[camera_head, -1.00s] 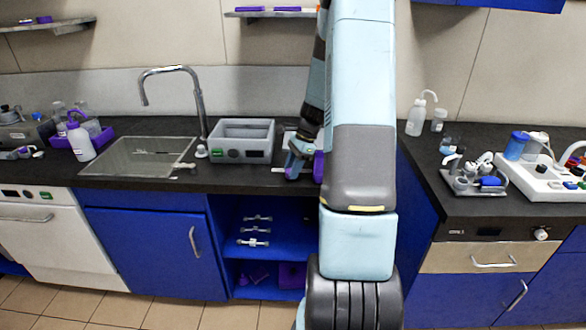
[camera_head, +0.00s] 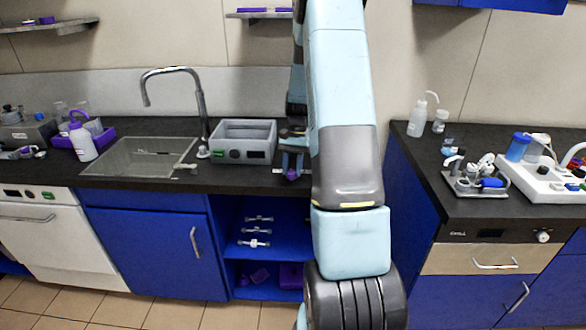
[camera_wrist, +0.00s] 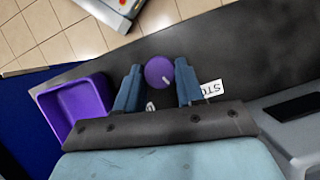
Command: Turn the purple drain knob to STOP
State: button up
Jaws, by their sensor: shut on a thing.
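The purple drain knob (camera_wrist: 159,72) sits between my gripper's two blue fingers in the wrist view. My gripper (camera_wrist: 157,84) is shut on it. A white mark on the knob points to the lower right, roughly toward the side of the white STOP label (camera_wrist: 212,88). That label reads upside down, just right of the right finger. Another small white label (camera_wrist: 150,106) shows partly between the fingers. In the head view my gripper (camera_head: 292,165) is at the counter's front edge, right of the grey box; the purple knob (camera_head: 292,175) shows small there.
A purple tray (camera_wrist: 101,87) lies left of my gripper in the wrist view. In the head view a grey box (camera_head: 231,154) stands on the dark counter, with the sink (camera_head: 120,158) and tap (camera_head: 199,98) farther left. My arm hides the counter to the right.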

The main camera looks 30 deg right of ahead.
jog(key=shift+w+a+n+g+h, duration=0.1)
jog(key=shift+n+g+h, duration=0.2)
jog(key=shift+n, duration=0.8)
jog(key=shift+w+n+g+h, duration=0.1)
jog(key=shift+n+h, duration=0.3)
jog(key=shift+n, duration=0.7)
jog(key=o, duration=1)
jog(key=shift+s, duration=0.1)
jog(key=shift+o, duration=0.2)
jog(key=shift+r, duration=0.1)
jog(key=v, duration=1.3)
jog(key=shift+w+r, duration=0.15)
jog(key=shift+w, duration=0.15)
